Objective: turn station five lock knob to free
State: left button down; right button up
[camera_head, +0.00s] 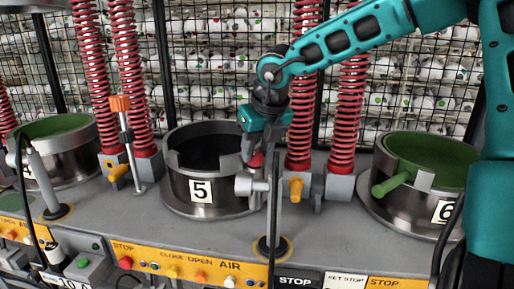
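Station five is a round steel pot (181,190) with a dark inside and a "5" label on its front. My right gripper (255,156) points down at the pot's right rim. A small red part shows at its fingertips, beside a grey cylindrical fitting (248,186) on a thin post. I cannot tell whether the fingers hold the red part, or whether it is the lock knob. A yellow knob (295,188) stands just right of the fitting, apart from the gripper. The fingers are too small and dark to tell open from shut. My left gripper is not in view.
Station six (408,205), with a green inside and handle, stands at the right. Another green-lined pot (68,158) stands at the left. Red springs (346,115) rise behind the grey deck, before a wire mesh of balls. Yellow button panels (190,266) line the front.

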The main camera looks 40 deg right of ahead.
jog(key=c, duration=0.6)
jog(key=shift+n, duration=0.3)
jog(key=shift+d+n+y+b, duration=0.1)
jog(key=shift+n+y+b, duration=0.35)
jog(key=shift+n, duration=0.45)
jog(key=n, duration=0.1)
jog(key=n+y, duration=0.1)
jog(key=n, duration=0.1)
jog(key=shift+d+n+y+p, duration=0.15)
jog(key=shift+n+y+p, duration=0.1)
jog(key=shift+n+p, duration=0.05)
jog(key=n+y, duration=0.1)
jog(key=n, duration=0.2)
jog(key=n+g, duration=0.1)
jog(key=n, duration=0.1)
jog(key=shift+w+d+n+y+p, duration=0.1)
jog(key=shift+d+n+y+p, duration=0.1)
jog(key=shift+n+y+p, duration=0.2)
